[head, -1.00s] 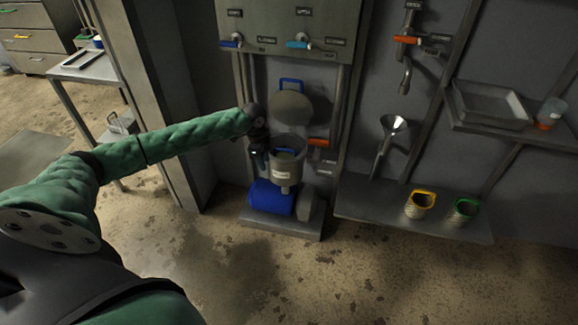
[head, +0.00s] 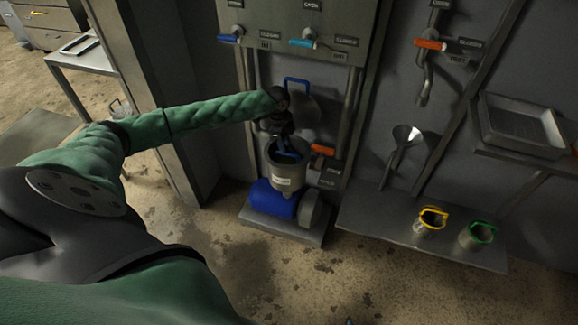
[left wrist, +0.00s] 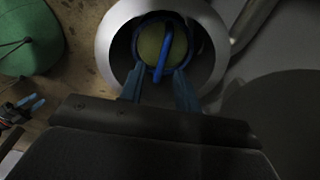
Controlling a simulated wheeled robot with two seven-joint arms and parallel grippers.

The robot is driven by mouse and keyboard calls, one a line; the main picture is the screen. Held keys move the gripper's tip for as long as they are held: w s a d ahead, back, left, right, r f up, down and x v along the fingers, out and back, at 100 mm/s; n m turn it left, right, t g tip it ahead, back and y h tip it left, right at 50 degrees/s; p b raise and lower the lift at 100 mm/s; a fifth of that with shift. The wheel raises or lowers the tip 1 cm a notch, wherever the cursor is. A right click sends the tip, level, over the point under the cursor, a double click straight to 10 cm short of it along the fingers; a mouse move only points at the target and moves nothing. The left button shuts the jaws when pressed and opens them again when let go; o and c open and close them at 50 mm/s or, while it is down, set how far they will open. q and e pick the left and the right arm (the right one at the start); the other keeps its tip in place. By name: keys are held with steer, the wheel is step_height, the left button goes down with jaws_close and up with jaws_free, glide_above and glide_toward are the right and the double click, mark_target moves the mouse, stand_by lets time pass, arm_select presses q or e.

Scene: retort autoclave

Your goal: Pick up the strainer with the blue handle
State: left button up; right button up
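The strainer (left wrist: 150,45) sits inside the grey metal pot (head: 289,178) low on the wall unit. Its blue handle (left wrist: 163,42) stands up across the pot's mouth in the left wrist view. My left gripper (left wrist: 159,80) is at the pot's mouth, its two blue fingers apart and nothing held between them. The handle lies just beyond the fingertips. In the head view the left gripper (head: 284,138) points down into the pot and hides part of the handle. My right gripper (left wrist: 33,102) shows small at the left edge of the left wrist view, its blue tips apart.
A raised round lid with its own blue handle (head: 297,82) stands behind the pot. A red-orange valve lever (head: 323,150) is close to the pot's right. Yellow-handled (head: 432,217) and green-handled (head: 478,236) strainers stand on the shelf to the right.

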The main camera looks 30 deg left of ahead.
mark_target(287, 154)
arm_select(q)
steer(key=shift+w+d+f, duration=0.15)
steer(key=shift+f, duration=0.5)
steer(key=f, duration=0.4)
steer(key=shift+w+d+f, duration=0.15)
steer(key=shift+d+f, duration=0.1)
steer(key=shift+f, duration=0.15)
jaws_close()
arm_select(e)
steer(key=shift+r, duration=0.85)
